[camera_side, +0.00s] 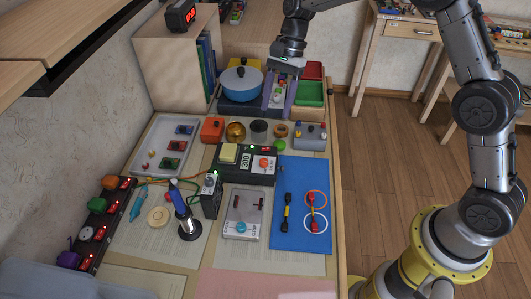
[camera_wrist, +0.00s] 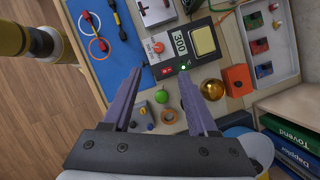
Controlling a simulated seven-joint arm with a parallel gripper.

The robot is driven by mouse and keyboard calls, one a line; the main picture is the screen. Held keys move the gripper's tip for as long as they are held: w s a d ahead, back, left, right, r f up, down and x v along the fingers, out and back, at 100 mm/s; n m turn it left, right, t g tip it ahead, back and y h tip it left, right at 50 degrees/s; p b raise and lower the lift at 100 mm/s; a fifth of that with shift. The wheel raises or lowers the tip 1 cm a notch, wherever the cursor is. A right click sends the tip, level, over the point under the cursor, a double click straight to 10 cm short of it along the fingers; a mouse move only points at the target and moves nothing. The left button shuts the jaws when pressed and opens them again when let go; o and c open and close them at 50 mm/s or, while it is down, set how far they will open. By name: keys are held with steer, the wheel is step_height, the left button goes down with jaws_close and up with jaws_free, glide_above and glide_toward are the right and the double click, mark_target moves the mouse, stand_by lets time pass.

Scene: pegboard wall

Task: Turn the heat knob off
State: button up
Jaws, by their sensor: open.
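A black unit (camera_side: 246,165) with a display reading 300, a yellow pad and an orange-red round knob (camera_side: 264,163) stands mid-table. My gripper (camera_side: 278,111) is open, purple fingers pointing down, at the back of the table right of the blue pot (camera_side: 241,84). In the wrist view my gripper (camera_wrist: 161,73) is empty and apart from the knob.
A blue mat (camera_side: 301,235) lies to the right. A soldering iron stand (camera_side: 189,227) is front left.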

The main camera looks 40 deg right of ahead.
mark_target(264, 160)
steer(key=x, duration=1.4)
steer(key=shift+s+f, duration=0.1)
steer(key=shift+s, duration=0.05)
steer(key=shift+c, duration=0.3)
jaws_close()
